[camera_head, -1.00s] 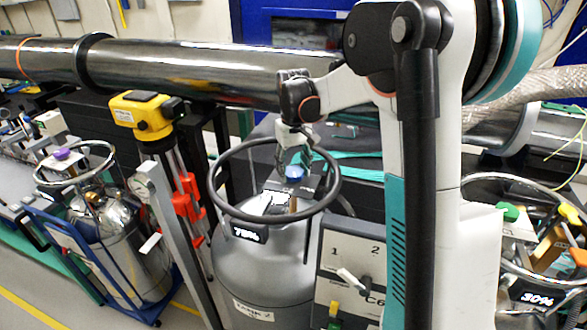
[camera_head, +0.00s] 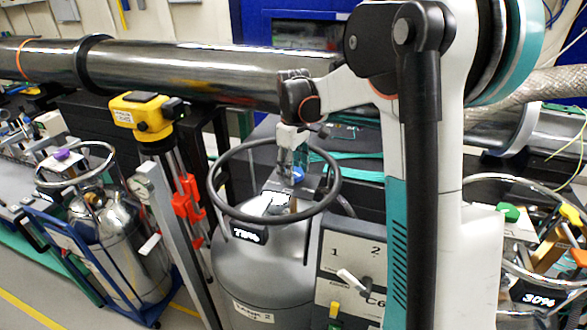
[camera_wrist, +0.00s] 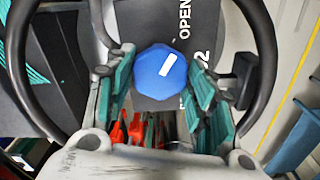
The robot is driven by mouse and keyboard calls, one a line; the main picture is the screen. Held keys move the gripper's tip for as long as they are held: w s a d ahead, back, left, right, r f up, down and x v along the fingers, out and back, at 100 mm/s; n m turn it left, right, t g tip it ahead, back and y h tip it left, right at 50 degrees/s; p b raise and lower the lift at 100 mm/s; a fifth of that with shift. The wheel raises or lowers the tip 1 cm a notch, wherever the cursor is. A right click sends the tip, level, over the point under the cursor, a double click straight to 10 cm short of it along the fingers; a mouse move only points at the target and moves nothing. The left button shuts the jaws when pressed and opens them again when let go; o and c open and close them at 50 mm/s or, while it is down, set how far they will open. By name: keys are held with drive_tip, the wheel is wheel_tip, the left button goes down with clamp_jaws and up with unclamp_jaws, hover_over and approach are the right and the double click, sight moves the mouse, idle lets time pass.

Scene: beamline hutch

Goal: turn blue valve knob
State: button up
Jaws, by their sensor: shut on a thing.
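The blue valve knob (camera_wrist: 160,72) has a white line on top and sits above a dark plate marked OPEN in the wrist view. In the head view the blue knob (camera_head: 298,174) shows inside the black ring of the grey tank (camera_head: 262,262). My gripper (camera_wrist: 160,84) points down at the knob, with a teal-padded finger on each side of it. It is shut on the knob; in the head view my gripper (camera_head: 290,160) partly covers it. The white line slants up to the right in the wrist view.
The black ring handle (camera_head: 222,207) surrounds the knob closely. A panel (camera_head: 350,250) marked 1 and 2 stands right of the tank. A yellow instrument (camera_head: 145,117) on a tripod and a smaller tank with a purple knob (camera_head: 62,154) stand left. A large metal pipe (camera_head: 190,68) runs behind.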

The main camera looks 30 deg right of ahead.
idle(0.3)
drive_tip(key=o, duration=1.1)
drive_tip(key=shift+c, duration=0.2)
drive_tip(key=shift+r, duration=0.1)
wheel_tip(320, 180, up, 12)
